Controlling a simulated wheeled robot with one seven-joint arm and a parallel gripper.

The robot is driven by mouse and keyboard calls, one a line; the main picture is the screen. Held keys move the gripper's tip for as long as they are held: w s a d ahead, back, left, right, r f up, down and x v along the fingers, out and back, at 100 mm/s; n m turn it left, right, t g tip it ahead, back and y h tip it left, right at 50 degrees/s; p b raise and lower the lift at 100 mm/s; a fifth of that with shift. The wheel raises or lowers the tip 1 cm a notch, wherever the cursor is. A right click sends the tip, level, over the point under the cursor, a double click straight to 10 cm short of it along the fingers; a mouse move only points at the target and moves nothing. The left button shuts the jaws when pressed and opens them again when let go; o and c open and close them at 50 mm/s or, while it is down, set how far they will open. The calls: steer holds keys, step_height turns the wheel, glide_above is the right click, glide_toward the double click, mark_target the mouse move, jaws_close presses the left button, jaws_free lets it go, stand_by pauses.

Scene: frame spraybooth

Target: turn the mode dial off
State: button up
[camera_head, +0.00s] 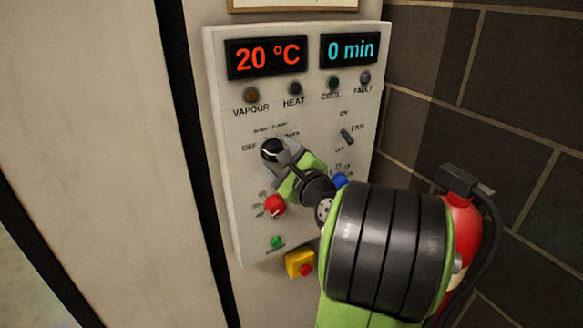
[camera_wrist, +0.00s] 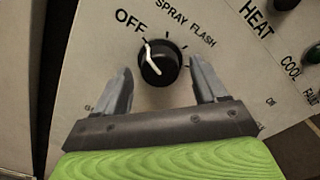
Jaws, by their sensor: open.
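The mode dial is a round black knob (camera_wrist: 168,57) on the light control panel, with OFF, SPRAY and FLASH printed around its upper side. In the wrist view a white bent pointer line crosses its left part, its upper end toward the OFF label. The dial also shows in the head view (camera_head: 269,147), partly behind my gripper. My gripper (camera_wrist: 160,72) is open, one finger on each side of the dial, with visible gaps on both sides. In the head view my gripper (camera_head: 283,158) reaches it from the lower right. Depth between fingertips and panel is unclear.
The control panel (camera_head: 226,165) carries 20 °C and 0 min displays. A fan switch (camera_head: 347,136) is to the right; a red knob (camera_head: 274,206), a blue knob (camera_head: 340,180) and a green button (camera_head: 277,241) sit lower. A yellow-and-red stop button (camera_head: 301,265) is below the panel.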

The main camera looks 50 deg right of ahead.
steer(key=b+v, duration=0.3)
steer(key=v, duration=1.2)
steer(key=shift+b, duration=0.3)
steer(key=shift+a, duration=0.1)
